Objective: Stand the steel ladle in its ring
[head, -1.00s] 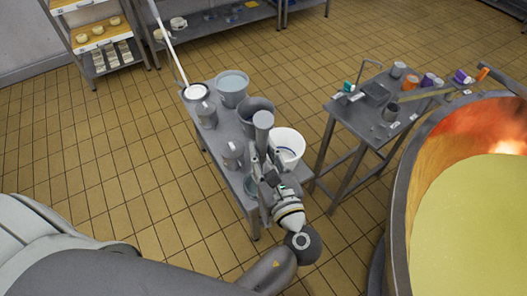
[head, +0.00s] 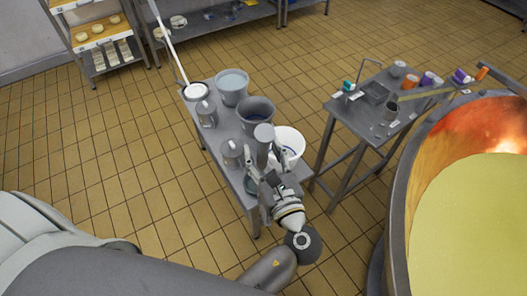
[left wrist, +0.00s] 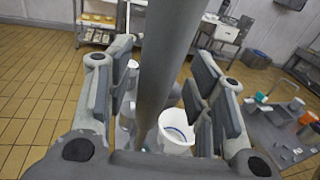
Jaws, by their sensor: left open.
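A thick grey steel cylinder (head: 264,136), which looks like the handle of the steel ladle, stands roughly upright over the near end of the long table. It also runs through the middle of the left wrist view (left wrist: 168,70). My left gripper (head: 265,160) is open, with a finger on either side of this cylinder. In the left wrist view the fingers (left wrist: 160,105) stand clear of it. The ladle's lower end is hidden by the gripper, and I cannot make out the ring. My right gripper is not in view.
The long grey table (head: 222,150) holds metal jugs (head: 232,152), a grey bucket (head: 256,112), a bucket of pale liquid (head: 232,86) and a white bucket (head: 290,142). A small table (head: 350,122) with tools stands right, beside a large copper vat (head: 408,190). Tiled floor is clear left.

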